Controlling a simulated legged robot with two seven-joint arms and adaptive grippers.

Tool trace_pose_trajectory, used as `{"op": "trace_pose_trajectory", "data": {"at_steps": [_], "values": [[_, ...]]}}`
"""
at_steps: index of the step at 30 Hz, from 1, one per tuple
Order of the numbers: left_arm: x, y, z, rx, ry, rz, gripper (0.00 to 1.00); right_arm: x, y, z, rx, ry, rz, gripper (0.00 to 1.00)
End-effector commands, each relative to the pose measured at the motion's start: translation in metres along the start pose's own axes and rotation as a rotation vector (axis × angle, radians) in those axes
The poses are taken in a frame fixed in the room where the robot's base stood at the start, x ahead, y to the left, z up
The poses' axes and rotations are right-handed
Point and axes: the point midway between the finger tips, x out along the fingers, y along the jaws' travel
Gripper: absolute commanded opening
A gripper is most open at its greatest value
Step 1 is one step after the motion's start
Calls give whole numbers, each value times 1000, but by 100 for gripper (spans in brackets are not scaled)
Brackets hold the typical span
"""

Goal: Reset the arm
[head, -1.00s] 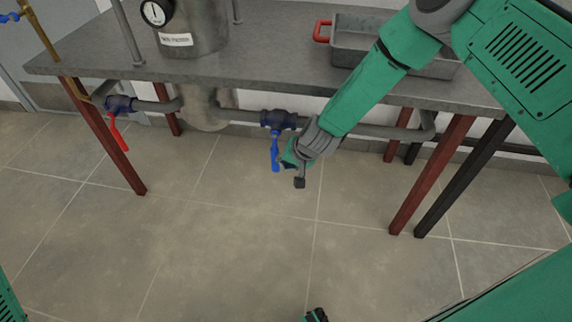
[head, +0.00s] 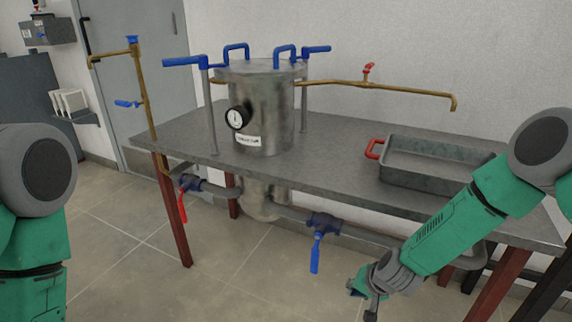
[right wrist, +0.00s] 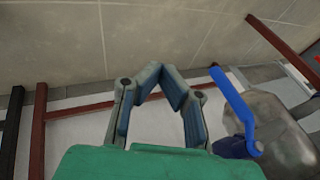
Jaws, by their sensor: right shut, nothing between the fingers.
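My right gripper (head: 362,292) is below the table's front edge, to the right of the blue valve handle (head: 316,254) and apart from it. In the right wrist view the fingertips (right wrist: 166,76) meet with nothing between them, and the blue handle (right wrist: 233,100) is to their right. The handle hangs down from the lower pipe. My right arm comes in from the right, bent, in front of the table. My left arm shows only at the left edge; its gripper is out of view.
A grey table (head: 330,165) carries a metal vessel (head: 262,105) with a gauge and a tray (head: 435,180) with a red handle. A red-handled valve (head: 182,206) hangs at the left. Brown legs stand below. Floor in front is clear.

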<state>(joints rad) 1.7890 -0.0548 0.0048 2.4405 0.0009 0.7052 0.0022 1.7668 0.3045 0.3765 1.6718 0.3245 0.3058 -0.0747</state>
Motion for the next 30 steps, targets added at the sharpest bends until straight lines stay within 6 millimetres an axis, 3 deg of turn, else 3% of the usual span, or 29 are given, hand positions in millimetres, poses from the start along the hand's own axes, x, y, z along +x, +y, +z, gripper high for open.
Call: {"op": "trace_pose_trajectory", "data": {"at_steps": [5, 9, 12, 15, 19, 23, 30], "values": [[-32, 0, -2, -1, 0, 0, 0, -42, 33, 76, -170, -94, 89, 0], [-62, -1, -4, -1, 0, 0, 0, -108, 82, 143, -357, -188, 183, 0], [-79, -1, -4, 0, 0, 0, 0, -158, 112, 175, -464, -247, 237, 0], [-91, -1, -5, 0, 0, 0, 0, -202, 134, 195, -543, -292, 278, 0], [-99, -1, -5, 0, 0, 0, 0, -238, 150, 208, -597, -328, 307, 0], [-100, -1, -5, 0, 0, 0, 0, -249, 155, 212, -614, -340, 317, 0], [-99, -1, -5, -1, 0, 0, 0, -247, 157, 212, -613, -341, 315, 0]]}}
